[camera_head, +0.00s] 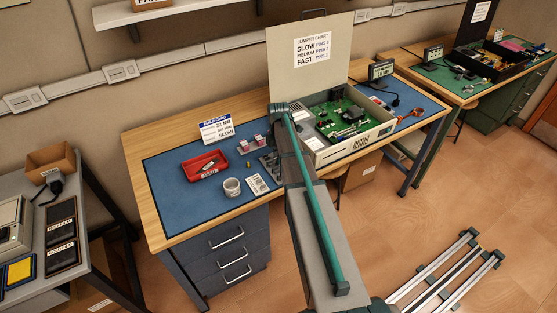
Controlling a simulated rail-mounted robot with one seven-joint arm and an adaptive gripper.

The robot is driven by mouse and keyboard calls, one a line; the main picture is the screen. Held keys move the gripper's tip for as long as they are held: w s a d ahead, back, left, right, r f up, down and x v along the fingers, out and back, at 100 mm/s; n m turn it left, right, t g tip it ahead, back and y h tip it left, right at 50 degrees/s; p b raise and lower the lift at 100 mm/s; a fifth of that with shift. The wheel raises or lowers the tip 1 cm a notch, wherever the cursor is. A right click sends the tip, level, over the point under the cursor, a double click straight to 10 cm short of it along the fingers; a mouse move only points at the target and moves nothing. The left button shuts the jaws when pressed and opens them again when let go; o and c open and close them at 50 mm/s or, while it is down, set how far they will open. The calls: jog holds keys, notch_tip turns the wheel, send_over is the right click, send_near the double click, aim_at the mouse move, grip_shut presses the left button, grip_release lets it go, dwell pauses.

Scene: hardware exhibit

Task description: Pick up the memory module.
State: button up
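A red tray (189,174) lies on the blue mat of the wooden workbench. A small dark piece (209,164) lies in it beside a pale label; it may be the memory module, but it is too small to tell. My arm rises through the middle of the view, over the bench. A dark grey part (268,161) beside it, low over the mat to the right of the tray, looks like my gripper. My arm partly hides it, and its fingers are not clear. I cannot see anything held.
An open computer case (322,154) with a green board stands right of my arm, its raised lid bearing a jumper chart. The mat's front left is clear.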

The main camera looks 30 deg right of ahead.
grip_shut()
jog(key=shift+r, duration=0.1)
